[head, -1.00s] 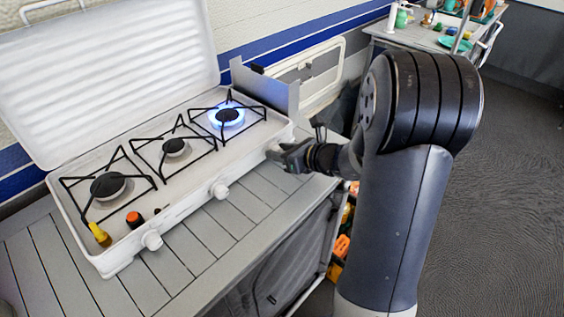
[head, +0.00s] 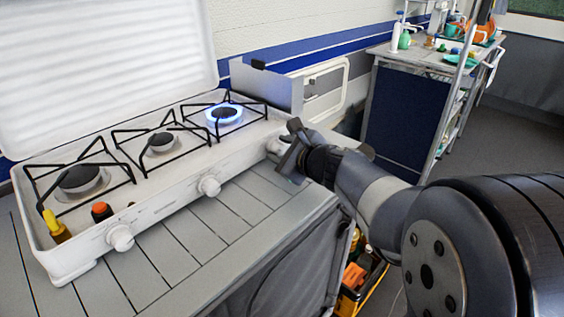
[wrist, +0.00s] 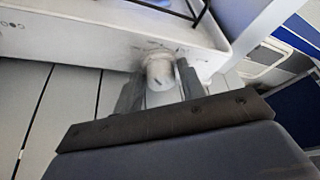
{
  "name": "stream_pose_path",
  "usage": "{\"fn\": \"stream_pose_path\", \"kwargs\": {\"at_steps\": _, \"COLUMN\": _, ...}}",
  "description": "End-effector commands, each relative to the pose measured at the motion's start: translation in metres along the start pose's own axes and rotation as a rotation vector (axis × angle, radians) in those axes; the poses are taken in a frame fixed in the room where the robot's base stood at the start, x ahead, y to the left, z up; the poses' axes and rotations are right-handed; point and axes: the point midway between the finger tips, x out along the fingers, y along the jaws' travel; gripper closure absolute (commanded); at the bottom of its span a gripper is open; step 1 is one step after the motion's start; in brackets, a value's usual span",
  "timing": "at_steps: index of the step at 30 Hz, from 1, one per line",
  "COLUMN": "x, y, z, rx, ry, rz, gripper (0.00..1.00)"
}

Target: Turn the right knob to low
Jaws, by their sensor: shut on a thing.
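The white three-burner stove (head: 160,205) stands on a grey slatted counter with its lid raised. The right burner (head: 224,114) has a blue flame; the middle burner (head: 162,142) and left burner (head: 80,178) show none. The right knob (head: 274,145) is at the right end of the front panel, partly hidden by my gripper (head: 285,146). In the wrist view, the white right knob (wrist: 160,72) sits between the two fingers of my gripper (wrist: 158,82), which is shut on it. The middle knob (head: 209,185) and left knob (head: 120,236) are clear of the gripper.
A yellow bottle (head: 55,228) and an orange-topped item (head: 101,211) are at the stove's left front. A side table (head: 410,58) with dishes is at the back right. Grey slatted counter (head: 215,222) lies bare before the stove.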

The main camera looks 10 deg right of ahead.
Motion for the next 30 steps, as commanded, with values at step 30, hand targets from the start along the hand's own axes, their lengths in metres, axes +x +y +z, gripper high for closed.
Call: {"fn": "stream_pose_path", "kwargs": {"at_steps": 30, "x": 0.0002, "y": 0.0009, "z": 0.0001, "rx": -0.065, "ry": 0.000, "rz": -0.025, "gripper": 0.49}}
